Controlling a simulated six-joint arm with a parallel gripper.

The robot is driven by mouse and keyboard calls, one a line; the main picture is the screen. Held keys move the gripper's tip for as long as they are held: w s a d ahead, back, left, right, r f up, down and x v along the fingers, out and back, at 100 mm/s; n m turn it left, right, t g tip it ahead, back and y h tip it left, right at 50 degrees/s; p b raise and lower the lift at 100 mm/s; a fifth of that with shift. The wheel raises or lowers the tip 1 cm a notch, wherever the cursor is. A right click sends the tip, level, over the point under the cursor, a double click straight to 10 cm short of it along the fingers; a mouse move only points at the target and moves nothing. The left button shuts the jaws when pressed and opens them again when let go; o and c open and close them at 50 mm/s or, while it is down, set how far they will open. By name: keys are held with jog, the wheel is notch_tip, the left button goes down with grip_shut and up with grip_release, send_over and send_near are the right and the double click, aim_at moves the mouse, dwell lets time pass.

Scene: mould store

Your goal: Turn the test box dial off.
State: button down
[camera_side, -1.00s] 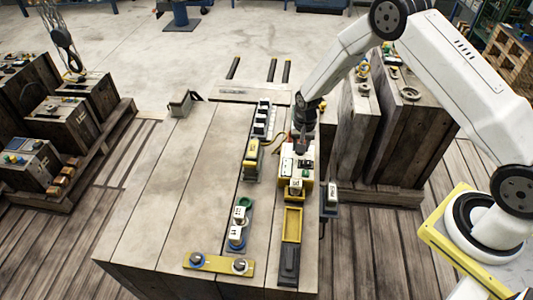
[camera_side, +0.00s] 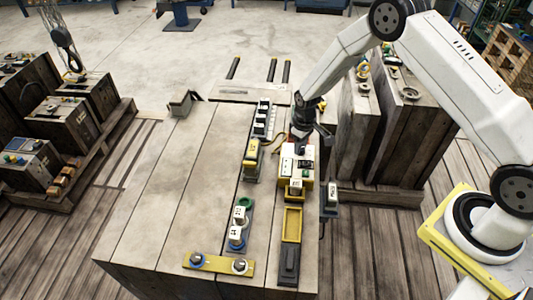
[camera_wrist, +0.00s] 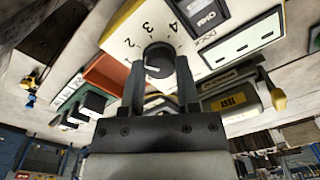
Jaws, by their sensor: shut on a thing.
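The test box is white with yellow edges (camera_side: 297,183) and sits on the wooden bench top. In the wrist view its white face (camera_wrist: 122,30) carries a dark round dial (camera_wrist: 157,52) with the numbers 2, 3 and 4 printed around it. A dark panel marked OHM is beside the numbers. My gripper (camera_wrist: 160,75) has a finger on each side of the dial and is shut on it. In the side view my gripper (camera_side: 302,137) is over the far end of the box, and the dial is hard to make out there. Which mark the dial points at is unclear.
A yellow tray (camera_side: 292,224) lies nearer the camera. A row of switches (camera_side: 262,120) stands left of the box.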

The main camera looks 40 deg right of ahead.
jog(key=n, duration=1.3)
jog(key=shift+n, duration=0.4)
jog(key=shift+c, duration=1.6)
grip_release()
jog(key=shift+r, duration=0.2)
jog(key=shift+w+r, duration=0.1)
jog(key=shift+r, duration=3.65)
